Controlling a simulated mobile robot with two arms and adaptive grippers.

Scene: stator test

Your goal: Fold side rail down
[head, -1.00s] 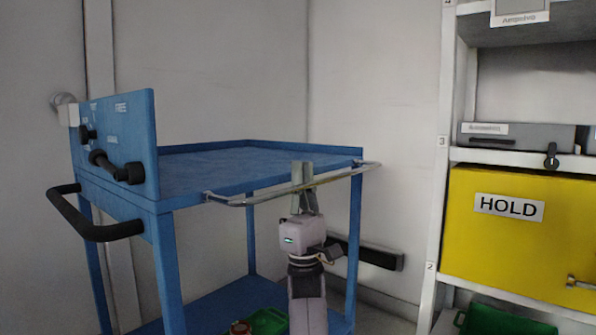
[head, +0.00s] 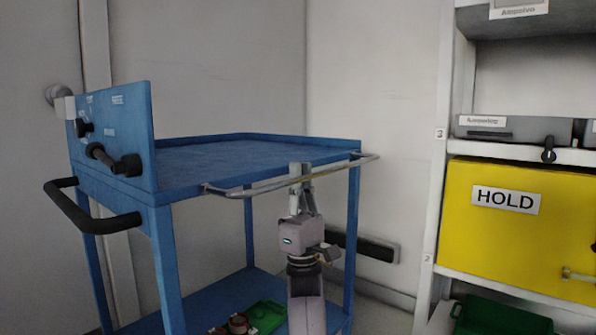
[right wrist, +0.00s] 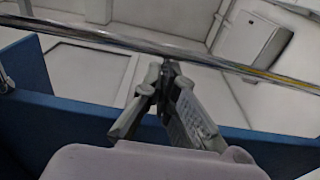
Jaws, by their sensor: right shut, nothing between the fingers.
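The side rail (head: 250,192) is a thin silver bar along the near side of the blue cart's top (head: 240,155). It stands out from the cart's edge at about top height, and part of it looks yellowish. My right gripper (head: 300,170) comes up from below with its fingers at the middle of the rail. In the right wrist view the rail (right wrist: 100,38) crosses the top of the picture, and the shut, empty fingertips (right wrist: 168,66) are right at it. I cannot tell whether they touch it. My left gripper is not in view.
The cart has a dark handle (head: 92,222) and control panel (head: 125,135) at left. Its lower shelf holds a green tray (head: 268,317) with reddish-brown parts (head: 238,323). A shelf rack with a yellow HOLD box (head: 480,240) stands at right. Clear floor lies between.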

